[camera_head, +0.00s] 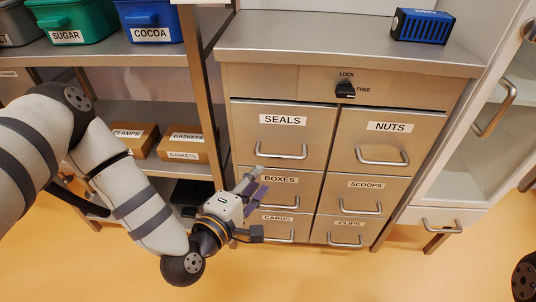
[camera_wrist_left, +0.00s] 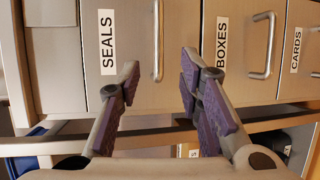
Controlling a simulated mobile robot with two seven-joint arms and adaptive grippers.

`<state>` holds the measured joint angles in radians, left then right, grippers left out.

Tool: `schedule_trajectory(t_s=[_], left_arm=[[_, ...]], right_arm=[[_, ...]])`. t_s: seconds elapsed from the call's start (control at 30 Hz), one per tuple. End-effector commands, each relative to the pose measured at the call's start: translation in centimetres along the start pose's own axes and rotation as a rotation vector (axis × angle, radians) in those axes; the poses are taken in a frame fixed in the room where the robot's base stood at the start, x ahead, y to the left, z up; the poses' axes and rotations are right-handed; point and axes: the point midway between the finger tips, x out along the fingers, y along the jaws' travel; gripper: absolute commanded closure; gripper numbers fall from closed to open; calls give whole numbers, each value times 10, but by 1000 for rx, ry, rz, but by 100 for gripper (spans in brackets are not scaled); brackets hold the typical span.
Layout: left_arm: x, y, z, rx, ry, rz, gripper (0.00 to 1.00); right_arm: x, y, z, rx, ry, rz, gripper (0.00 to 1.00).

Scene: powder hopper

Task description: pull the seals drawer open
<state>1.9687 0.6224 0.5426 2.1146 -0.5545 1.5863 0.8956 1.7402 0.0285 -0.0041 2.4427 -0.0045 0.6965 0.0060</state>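The seals drawer (camera_head: 248,135) is shut, at the upper left of a steel cabinet, with a "SEALS" label and a bar handle (camera_head: 282,153) below it. In the left wrist view, turned sideways, the drawer (camera_wrist_left: 130,35) and its handle (camera_wrist_left: 157,42) show ahead of my fingers. My left gripper (camera_head: 258,181) is open and empty, in front of the boxes drawer and just below the seals handle. In the left wrist view the handle lies in line with the gap between the fingertips (camera_wrist_left: 160,72), apparently beyond them. My right gripper is not in view.
A lock knob (camera_head: 345,89) marked LOCK and FREE sits above the drawers; its setting is unclear. Nuts (camera_head: 350,130), boxes, scoops, cards and clips drawers surround the seals drawer. A shelf (camera_head: 110,50) with bins stands left. A glass-fronted cabinet (camera_head: 455,165) stands right.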

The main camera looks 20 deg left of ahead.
Motion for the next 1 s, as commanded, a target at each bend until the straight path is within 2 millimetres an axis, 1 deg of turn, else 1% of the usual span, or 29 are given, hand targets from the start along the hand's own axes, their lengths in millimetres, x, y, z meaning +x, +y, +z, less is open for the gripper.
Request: schedule_trajectory(t_s=[0.07,0.17,0.3,0.4,0.5,0.63,0.87,0.9,0.93,0.97,1.0], left_arm=[[10,3,0,-3,2,9,67],[32,3,0,-1,1,10,67],[69,2,0,0,0,6,67],[91,1,0,1,0,4,67],[107,1,0,1,0,2,67],[118,1,1,1,-1,1,67],[119,2,1,0,-1,1,67],[119,2,1,0,-1,1,71],[119,2,1,0,-1,1,78],[119,2,1,1,-1,0,85],[119,2,1,1,-1,0,94]], right_arm=[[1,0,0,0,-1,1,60],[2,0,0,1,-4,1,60],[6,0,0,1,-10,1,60],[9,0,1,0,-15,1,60],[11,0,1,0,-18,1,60],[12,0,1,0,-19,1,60],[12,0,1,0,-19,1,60],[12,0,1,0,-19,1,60],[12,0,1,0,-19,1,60],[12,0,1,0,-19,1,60],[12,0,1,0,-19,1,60]])
